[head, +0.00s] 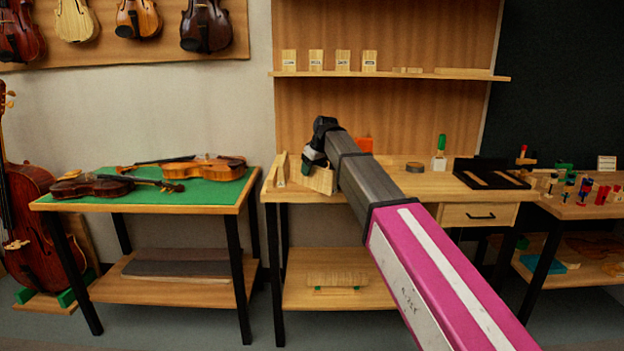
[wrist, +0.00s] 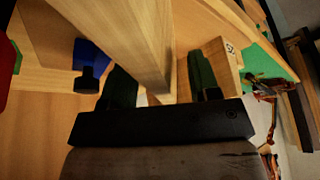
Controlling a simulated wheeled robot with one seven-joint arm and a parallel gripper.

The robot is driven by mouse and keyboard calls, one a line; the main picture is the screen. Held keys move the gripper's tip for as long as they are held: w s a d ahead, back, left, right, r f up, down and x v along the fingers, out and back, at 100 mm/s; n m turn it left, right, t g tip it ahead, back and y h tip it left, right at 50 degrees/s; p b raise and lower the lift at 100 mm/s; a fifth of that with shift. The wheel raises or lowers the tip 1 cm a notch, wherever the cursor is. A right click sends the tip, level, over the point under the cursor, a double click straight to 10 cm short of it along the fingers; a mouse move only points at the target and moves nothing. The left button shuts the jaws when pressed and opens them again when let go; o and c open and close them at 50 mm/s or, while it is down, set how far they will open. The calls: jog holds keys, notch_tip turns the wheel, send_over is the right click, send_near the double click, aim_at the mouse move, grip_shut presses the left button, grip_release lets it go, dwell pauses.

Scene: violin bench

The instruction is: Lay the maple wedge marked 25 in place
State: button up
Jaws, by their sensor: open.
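My gripper (head: 316,152) is over the left end of the wooden bench (head: 430,186). In the wrist view its two dark fingers (wrist: 162,85) are apart, with a pale wooden piece (wrist: 140,35) reaching down between them. I cannot tell whether they touch it. A wooden block (wrist: 222,62) with a small dark mark on a white label stands beside the right finger; the mark is too small to read surely. In the head view a pale wooden block (head: 318,180) shows just below my gripper, partly hidden by it. No number 25 is clearly readable.
Several labelled wooden pieces (head: 316,60) stand on the shelf (head: 440,76) above. A blue clamp-like part (wrist: 88,57) is left of the fingers. The green-topped table (head: 150,190) with violins is left of the bench. A black tray (head: 490,174) lies to the right.

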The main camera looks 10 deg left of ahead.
grip_shut()
jog(key=shift+r, duration=0.15)
